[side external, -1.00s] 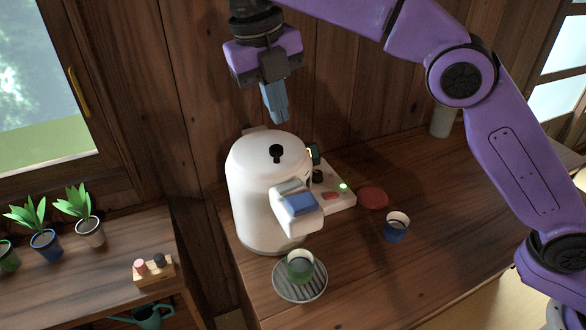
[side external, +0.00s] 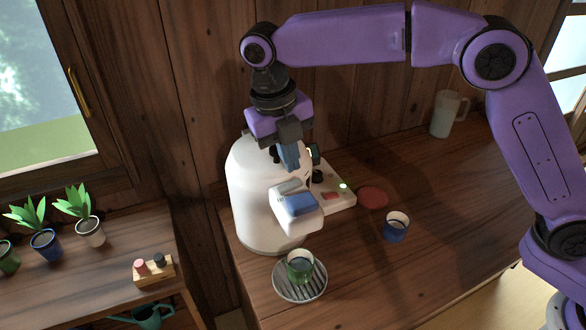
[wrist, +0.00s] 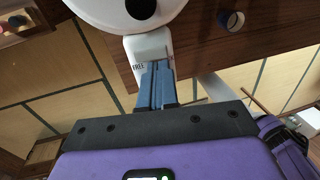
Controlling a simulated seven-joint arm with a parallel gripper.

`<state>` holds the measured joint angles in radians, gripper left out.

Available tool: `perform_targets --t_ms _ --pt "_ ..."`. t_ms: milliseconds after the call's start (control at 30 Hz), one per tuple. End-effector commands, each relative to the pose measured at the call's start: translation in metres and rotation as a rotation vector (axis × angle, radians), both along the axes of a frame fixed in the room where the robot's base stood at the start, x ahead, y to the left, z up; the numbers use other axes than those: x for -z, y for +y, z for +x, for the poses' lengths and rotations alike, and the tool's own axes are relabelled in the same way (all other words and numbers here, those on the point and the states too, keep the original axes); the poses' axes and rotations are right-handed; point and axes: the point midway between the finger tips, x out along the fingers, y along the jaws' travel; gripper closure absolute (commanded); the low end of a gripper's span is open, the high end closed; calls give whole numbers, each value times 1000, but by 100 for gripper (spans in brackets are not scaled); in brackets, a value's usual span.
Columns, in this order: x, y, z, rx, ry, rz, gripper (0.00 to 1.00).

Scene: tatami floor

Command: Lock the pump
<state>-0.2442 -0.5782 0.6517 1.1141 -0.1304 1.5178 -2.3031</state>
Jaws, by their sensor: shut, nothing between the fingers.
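The pump pot is a white rounded dispenser (side external: 258,205) with a black knob (side external: 274,155) on its lid and a spout head (side external: 296,212) carrying a blue top piece (side external: 297,204). My gripper (side external: 289,167) is shut and empty, pointing down over the front of the pot's lid, just above the spout head. In the wrist view the blue fingertips (wrist: 157,67) lie over the white spout part, between the word FREE (wrist: 138,66) on the left and a small red mark (wrist: 170,57) on the right. The fingers hide the middle of that part. Contact cannot be told.
A green cup (side external: 300,268) stands on a round slatted tray (side external: 299,291) under the spout. A white panel (side external: 342,200) with a green light sits beside the pot. A red disc (side external: 373,197), a blue cup (side external: 396,226) and a white pitcher (side external: 447,115) stand to the right.

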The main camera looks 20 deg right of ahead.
Motion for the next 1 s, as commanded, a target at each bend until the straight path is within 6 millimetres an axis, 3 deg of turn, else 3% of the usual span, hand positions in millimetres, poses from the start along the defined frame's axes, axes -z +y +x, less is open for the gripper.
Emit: perform_targets --t_ms 100,300,767,1000 --pt "17 -4 0 1 2 -2 100" --pt "31 -6 0 1 0 0 100" --pt "34 -8 0 1 1 9 100" --pt "42 -14 0 1 3 119 100"
